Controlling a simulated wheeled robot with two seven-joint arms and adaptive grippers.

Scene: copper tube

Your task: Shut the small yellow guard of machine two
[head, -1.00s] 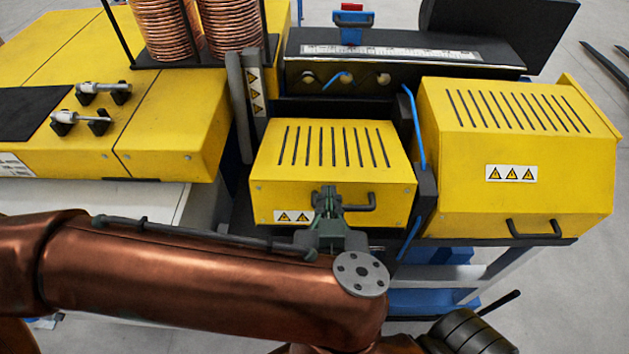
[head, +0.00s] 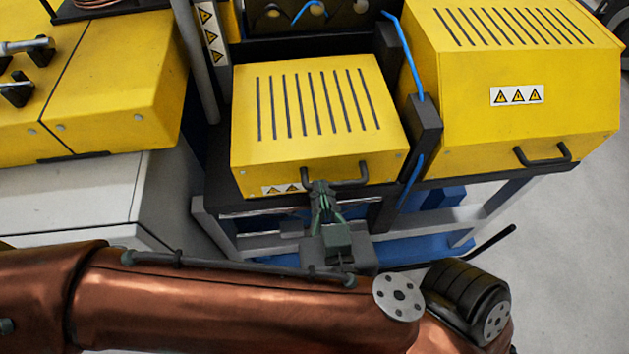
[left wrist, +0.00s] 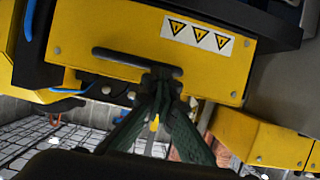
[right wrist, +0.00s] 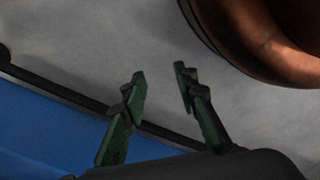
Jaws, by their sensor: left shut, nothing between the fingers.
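The small yellow guard (head: 312,152) of the middle machine has a slotted top, a warning label and a dark bar handle (head: 352,181) on its front. Its front lower edge appears down at the dark base, with no clear gap. The handle also shows in the left wrist view (left wrist: 115,62), on the yellow front panel. My left gripper (head: 320,186) is shut and empty, its tips right at the handle; I cannot tell whether they touch. The tips also show in the left wrist view (left wrist: 161,78). My right gripper (right wrist: 159,73) is open and empty over grey floor, beside a blue surface.
A larger yellow guard (head: 535,90) stands to the right, with its own handle. A dark post with a blue cable (head: 412,60) rises between the two guards. Yellow housings (head: 110,100) over a pale cabinet stand at the left. Grey floor lies open at the right.

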